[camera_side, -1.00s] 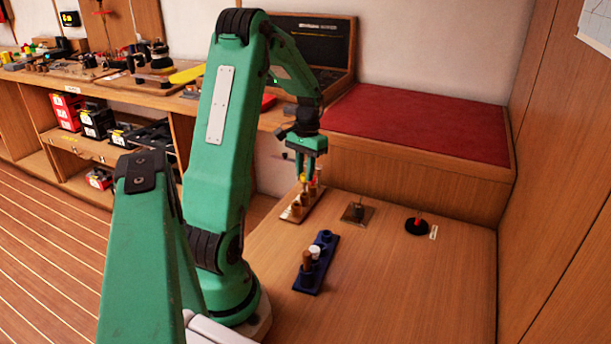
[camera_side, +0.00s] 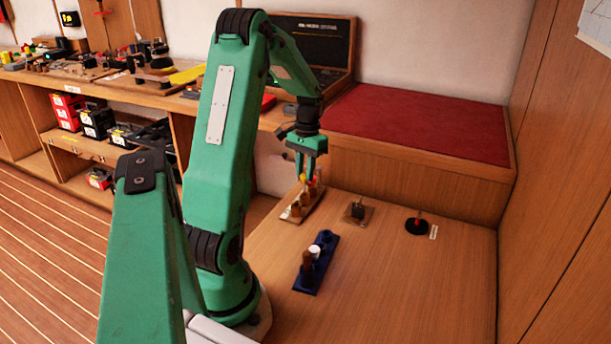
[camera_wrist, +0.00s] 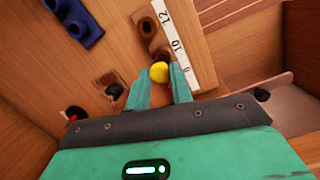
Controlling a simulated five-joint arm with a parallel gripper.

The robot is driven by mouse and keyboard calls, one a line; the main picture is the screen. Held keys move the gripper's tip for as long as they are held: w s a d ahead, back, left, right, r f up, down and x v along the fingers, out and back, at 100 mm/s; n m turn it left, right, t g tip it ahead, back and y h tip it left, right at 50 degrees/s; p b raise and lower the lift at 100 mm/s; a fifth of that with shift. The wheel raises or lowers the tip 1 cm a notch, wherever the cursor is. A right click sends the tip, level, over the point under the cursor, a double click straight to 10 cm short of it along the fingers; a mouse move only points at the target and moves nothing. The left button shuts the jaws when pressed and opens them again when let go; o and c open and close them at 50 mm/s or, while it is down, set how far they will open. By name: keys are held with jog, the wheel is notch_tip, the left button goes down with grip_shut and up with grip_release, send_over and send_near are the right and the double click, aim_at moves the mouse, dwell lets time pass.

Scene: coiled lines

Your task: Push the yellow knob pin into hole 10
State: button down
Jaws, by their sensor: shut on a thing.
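My gripper (camera_side: 309,180) is low over the numbered pin board at the back left of the table, pointing down. In the wrist view its two fingers (camera_wrist: 160,84) are close on either side of the yellow knob pin (camera_wrist: 159,72), which is held between them. In the side view the yellow knob (camera_side: 303,178) shows at the fingertips. The board (camera_side: 292,218) has a white label strip (camera_wrist: 170,30) reading 12 and 10, with another mark partly hidden by a finger. Brown round holders (camera_wrist: 147,27) stand beside the strip. The pin's lower end is hidden, so I cannot tell how deep it sits.
A blue rack (camera_side: 309,283) with a brown and a white-topped piece stands nearer the front. A small square plate (camera_side: 362,222) with a dark block and a black round base (camera_side: 416,227) lie to the right. A red-topped bench (camera_side: 420,120) borders the back. The front right table is clear.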

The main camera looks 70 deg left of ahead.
jog(key=shift+f, duration=1.95)
jog(key=c, duration=1.4)
grip_release()
jog(key=shift+o, duration=0.5)
jog(key=o, duration=0.5)
jog(key=shift+c, duration=0.2)
jog(key=shift+r, duration=0.15)
jog(key=shift+r, duration=2.4)
jog(key=shift+r, duration=0.1)
